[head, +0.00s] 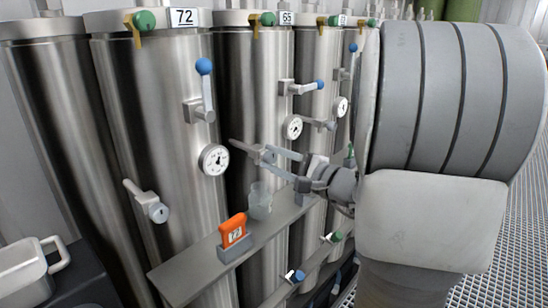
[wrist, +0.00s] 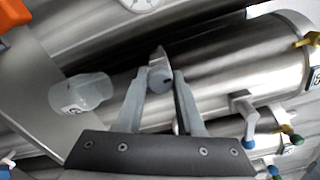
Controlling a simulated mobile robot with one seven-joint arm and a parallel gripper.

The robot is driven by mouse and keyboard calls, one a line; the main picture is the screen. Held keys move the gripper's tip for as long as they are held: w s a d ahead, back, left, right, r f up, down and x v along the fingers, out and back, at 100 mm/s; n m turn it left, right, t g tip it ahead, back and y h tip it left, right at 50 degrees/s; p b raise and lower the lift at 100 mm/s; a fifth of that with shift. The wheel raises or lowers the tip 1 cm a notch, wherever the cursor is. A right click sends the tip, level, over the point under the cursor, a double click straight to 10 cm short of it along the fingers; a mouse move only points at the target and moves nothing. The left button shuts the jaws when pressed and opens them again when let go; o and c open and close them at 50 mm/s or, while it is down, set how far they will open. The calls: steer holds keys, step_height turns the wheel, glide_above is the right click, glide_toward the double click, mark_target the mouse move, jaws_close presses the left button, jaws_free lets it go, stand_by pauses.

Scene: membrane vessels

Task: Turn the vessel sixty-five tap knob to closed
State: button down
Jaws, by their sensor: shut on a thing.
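Vessel sixty-five (head: 254,100) is the steel cylinder under the "65" label (head: 287,18), just right of vessel 72. Its grey tap knob (head: 240,145) sits low on the front, below a round gauge (head: 292,127), and its lever end points left and slightly up. My gripper (head: 270,154) reaches it from the right. In the wrist view the tap knob (wrist: 160,77) lies between the two fingertips of my gripper (wrist: 160,82), which are shut on it. The fingers partly hide the tap's base in the head view.
A shelf (head: 190,262) runs below the taps, holding an orange tag (head: 233,230) and a glass jar (head: 259,200) close below my gripper. Vessel 72 (head: 155,110) has its own tap (head: 150,205) and a blue-knobbed lever (head: 205,90). More vessels stand at the right, partly behind my arm.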

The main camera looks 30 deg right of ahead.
steer(key=shift+m, duration=0.9)
steer(key=c, duration=0.5)
jaws_free()
steer(key=shift+s, duration=0.1)
steer(key=p+v, duration=0.2)
steer(key=v, duration=1.5)
steer(key=shift+s+p, duration=0.15)
steer(key=shift+p, duration=0.15)
